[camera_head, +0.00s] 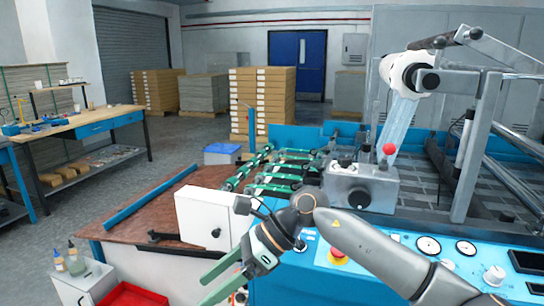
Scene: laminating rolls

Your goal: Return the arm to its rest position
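My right arm (385,262) comes in from the lower right and reaches left across the front of the blue laminating machine (285,288). Its gripper (208,287) is at the bottom centre-left, pointing down and left. The two green fingers are apart, with nothing visible between them. The gripper is in front of and below the white box (205,218) on the machine. My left arm and gripper are not in view.
A control panel (405,243) with gauges and knobs lies close behind and below my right arm. A laminating roll (407,72) sits on a metal frame at upper right. A red tray (133,295) is at lower left. A workbench (75,125) stands farther left, with open floor between.

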